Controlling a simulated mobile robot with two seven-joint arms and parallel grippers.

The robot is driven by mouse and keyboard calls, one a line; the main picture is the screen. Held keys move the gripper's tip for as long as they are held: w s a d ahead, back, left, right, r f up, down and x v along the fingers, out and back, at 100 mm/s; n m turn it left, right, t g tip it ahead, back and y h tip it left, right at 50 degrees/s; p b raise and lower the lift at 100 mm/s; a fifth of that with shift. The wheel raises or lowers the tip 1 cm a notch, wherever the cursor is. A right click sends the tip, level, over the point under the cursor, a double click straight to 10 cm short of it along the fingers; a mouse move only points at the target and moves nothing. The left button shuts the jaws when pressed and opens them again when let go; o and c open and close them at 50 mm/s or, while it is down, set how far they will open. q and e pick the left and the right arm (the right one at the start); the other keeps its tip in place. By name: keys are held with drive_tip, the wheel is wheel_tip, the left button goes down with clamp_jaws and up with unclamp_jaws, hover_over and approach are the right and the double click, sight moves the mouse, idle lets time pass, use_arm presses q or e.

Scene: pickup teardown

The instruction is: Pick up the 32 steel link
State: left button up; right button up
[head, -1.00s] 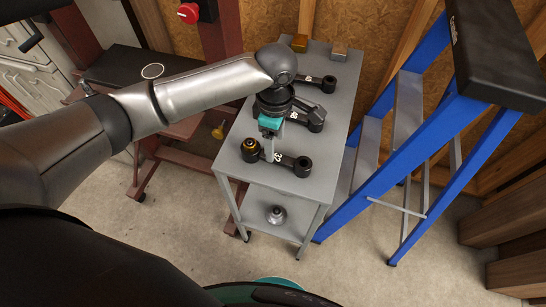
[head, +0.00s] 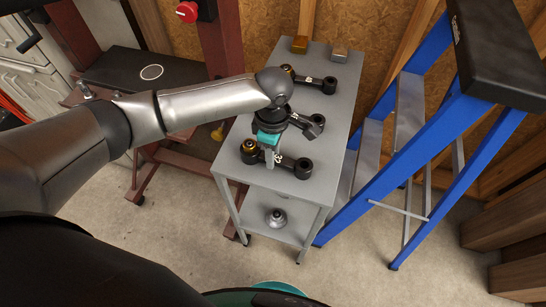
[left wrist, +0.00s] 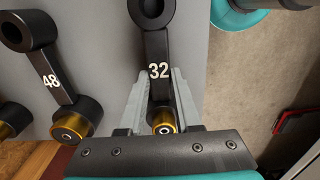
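The 32 steel link (head: 300,166) is a black bar with an eye at each end and a brass bushing at one. It lies on the grey cart top (head: 326,187), nearest me. In the left wrist view the 32 link (left wrist: 155,45) shows its white number. My left gripper (head: 267,158) points down over it. In the left wrist view the left gripper's fingers (left wrist: 158,78) stand one on each side of the link's bar, near the bushing end, and look open. Contact cannot be told. My right gripper is not in view.
The link marked 48 (left wrist: 50,82) lies beside it, and a third link (head: 330,83) is farther back. Two small blocks, brass (head: 299,44) and grey (head: 340,54), sit at the far end. A blue stepladder (head: 440,170) stands right of the cart. A metal part (head: 276,217) is on the lower shelf.

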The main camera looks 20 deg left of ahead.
use_arm(q)
clamp_jaws()
idle(0.7)
drive_tip(key=shift+r, duration=0.1)
